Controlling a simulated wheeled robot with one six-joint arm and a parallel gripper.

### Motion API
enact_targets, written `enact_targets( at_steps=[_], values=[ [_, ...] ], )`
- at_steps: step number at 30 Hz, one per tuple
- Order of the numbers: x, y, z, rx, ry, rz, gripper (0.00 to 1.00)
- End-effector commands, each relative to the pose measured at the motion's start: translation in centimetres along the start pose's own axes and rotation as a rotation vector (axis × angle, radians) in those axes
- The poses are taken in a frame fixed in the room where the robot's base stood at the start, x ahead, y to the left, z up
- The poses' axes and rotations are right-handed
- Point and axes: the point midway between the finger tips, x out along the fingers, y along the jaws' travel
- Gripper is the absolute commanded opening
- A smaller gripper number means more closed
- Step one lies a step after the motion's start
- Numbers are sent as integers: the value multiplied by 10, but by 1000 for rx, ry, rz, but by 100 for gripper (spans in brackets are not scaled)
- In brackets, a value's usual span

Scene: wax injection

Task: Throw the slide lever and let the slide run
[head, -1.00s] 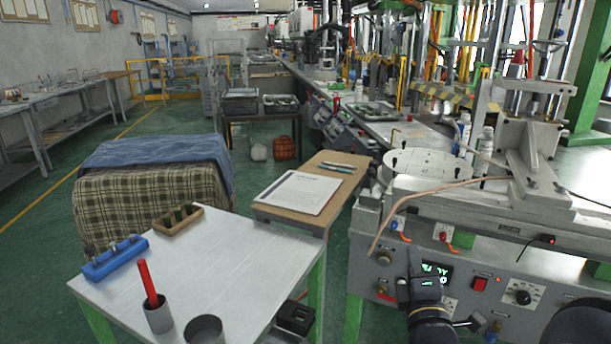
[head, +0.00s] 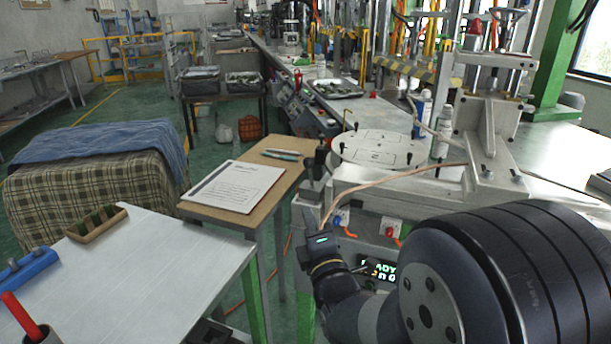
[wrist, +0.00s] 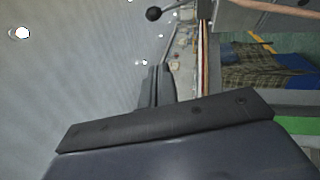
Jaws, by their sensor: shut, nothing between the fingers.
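The slide lever's black ball knob (wrist: 153,14) shows at the top of the wrist view, on a thin rod running toward the machine edge (wrist: 235,14). My gripper (wrist: 157,72) points toward the knob with its fingers together and empty, and a gap shows between the fingertips and the knob. In the head view my gripper (head: 317,164) is raised at the left front corner of the wax machine (head: 350,182), beside the round plate (head: 385,148). I cannot pick out the lever there. The slide itself is not clearly identifiable.
A wooden stand with a paper sheet (head: 235,188) is close on the left of my gripper. A white table (head: 150,275) holds a blue rack (head: 28,272) and a wooden rack (head: 97,222). A tan hose (head: 390,179) crosses the machine front near my gripper. A lit display (head: 378,268) is below.

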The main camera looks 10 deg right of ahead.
Motion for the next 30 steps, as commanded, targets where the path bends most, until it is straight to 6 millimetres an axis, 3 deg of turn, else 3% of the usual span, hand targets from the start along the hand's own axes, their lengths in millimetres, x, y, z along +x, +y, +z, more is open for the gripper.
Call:
enact_targets(
  at_steps=[5, 18, 24, 30],
  values=[
    [16, 1, 0, 0, 1, -1, 0],
    [102, 1, 0, 0, 1, -1, 0],
    [120, 1, 22, 0, -2, -2, 0],
    [127, 0, 28, 0, -1, -1, 0]
  ],
)
